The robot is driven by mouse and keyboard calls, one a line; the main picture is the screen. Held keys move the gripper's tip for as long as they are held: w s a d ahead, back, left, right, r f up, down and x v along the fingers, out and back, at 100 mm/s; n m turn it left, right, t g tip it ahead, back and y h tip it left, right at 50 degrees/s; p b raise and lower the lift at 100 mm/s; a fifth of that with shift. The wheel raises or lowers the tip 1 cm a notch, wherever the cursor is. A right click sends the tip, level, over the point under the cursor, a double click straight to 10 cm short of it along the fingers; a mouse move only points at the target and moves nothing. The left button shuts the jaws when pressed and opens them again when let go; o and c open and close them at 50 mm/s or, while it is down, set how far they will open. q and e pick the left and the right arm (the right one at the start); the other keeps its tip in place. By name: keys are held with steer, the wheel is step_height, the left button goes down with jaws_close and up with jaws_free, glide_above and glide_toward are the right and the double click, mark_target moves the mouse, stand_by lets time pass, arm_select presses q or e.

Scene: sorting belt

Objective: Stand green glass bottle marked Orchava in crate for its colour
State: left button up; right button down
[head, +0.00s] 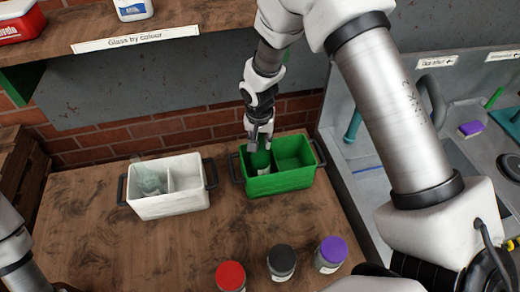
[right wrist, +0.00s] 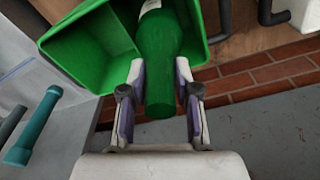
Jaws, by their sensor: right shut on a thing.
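The green glass bottle (head: 261,160) is in the left compartment of the green crate (head: 281,183) in the head view, roughly upright, with a pale label low on it. Its marking is too small to read. My right gripper (head: 260,145) is above that compartment, shut on the bottle. In the right wrist view the bottle (right wrist: 159,48) lies between the two fingers (right wrist: 158,82) and reaches into the green crate (right wrist: 88,52). Whether its bottom touches the crate floor is hidden. My left gripper is out of view; only part of its arm shows at the left edge.
A white crate (head: 172,207) with a clear glass item (head: 148,180) in its left compartment stands left of the green one. Jars with red (head: 230,276), black (head: 281,259) and purple (head: 333,250) lids stand in front. The shelf (head: 100,48) overhangs behind.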

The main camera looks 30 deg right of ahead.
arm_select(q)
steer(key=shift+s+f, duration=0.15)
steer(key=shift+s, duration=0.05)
arm_select(e)
steer(key=shift+s+f, duration=0.15)
steer(key=shift+s, duration=0.05)
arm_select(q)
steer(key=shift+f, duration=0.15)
arm_select(e)
steer(key=shift+f, duration=0.2)
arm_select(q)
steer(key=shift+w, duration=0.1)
arm_select(e)
steer(key=c, duration=0.8)
jaws_free()
steer(key=shift+w, duration=0.1)
steer(key=shift+c, duration=0.2)
arm_select(q)
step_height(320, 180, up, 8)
steer(key=p, duration=0.8)
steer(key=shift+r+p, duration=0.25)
steer(key=shift+p, duration=0.05)
arm_select(e)
step_height(320, 180, up, 12)
steer(key=s, duration=0.1)
steer(key=shift+s+a, duration=0.15)
steer(key=shift+a, duration=0.25)
steer(key=shift+r, duration=0.1)
